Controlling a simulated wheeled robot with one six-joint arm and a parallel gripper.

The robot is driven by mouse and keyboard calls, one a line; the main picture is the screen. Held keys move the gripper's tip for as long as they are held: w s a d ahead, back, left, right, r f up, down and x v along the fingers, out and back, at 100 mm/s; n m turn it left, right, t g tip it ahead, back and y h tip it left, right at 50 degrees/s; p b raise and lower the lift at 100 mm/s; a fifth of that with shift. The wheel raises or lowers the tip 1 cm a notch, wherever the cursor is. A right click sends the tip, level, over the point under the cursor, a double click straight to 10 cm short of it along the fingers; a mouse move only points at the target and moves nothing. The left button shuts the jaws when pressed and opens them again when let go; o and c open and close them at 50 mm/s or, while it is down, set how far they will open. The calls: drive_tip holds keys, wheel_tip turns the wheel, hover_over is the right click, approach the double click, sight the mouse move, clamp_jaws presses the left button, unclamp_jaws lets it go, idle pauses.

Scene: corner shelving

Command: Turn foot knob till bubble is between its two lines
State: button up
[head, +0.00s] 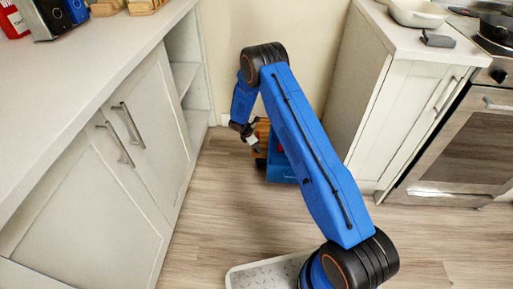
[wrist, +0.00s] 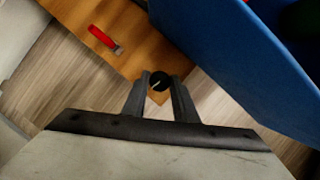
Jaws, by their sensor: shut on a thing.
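My gripper (wrist: 161,84) is shut on the round black knob (wrist: 158,80), which has a pale line on its face. The two dark fingers stand on either side of it in the wrist view. The knob sits at the near corner of an orange-brown wooden board (wrist: 152,38). A small red piece with a pale end (wrist: 104,39) lies on the board, to the upper left of the knob. I cannot make out a bubble or its two lines. In the head view my gripper (head: 254,147) is low by the back wall, and the knob cannot be made out.
A blue box-like thing (head: 281,168) stands on the floor close to my gripper; a large blue surface (wrist: 235,55) fills the right of the wrist view. White cabinets (head: 120,150) line the left, and a cabinet and oven (head: 462,150) the right. The wooden floor between is mostly free.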

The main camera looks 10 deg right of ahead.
drive_tip(key=m+g, duration=0.1)
drive_tip(key=m, duration=0.2)
drive_tip(key=shift+w, duration=0.15)
drive_tip(key=m+g, duration=0.2)
drive_tip(key=m, duration=0.2)
drive_tip(key=shift+w+m, duration=0.15)
drive_tip(key=shift+m, duration=0.25)
drive_tip(key=m+g+y, duration=0.1)
drive_tip(key=m, duration=0.2)
drive_tip(key=shift+w+m, duration=0.1)
drive_tip(key=shift+m, duration=0.2)
drive_tip(key=shift+d+m+g+y, duration=0.15)
drive_tip(key=shift+m+g+y, duration=0.4)
drive_tip(key=shift+m, duration=1.35)
drive_tip(key=shift+w, duration=0.1)
drive_tip(key=o, duration=1)
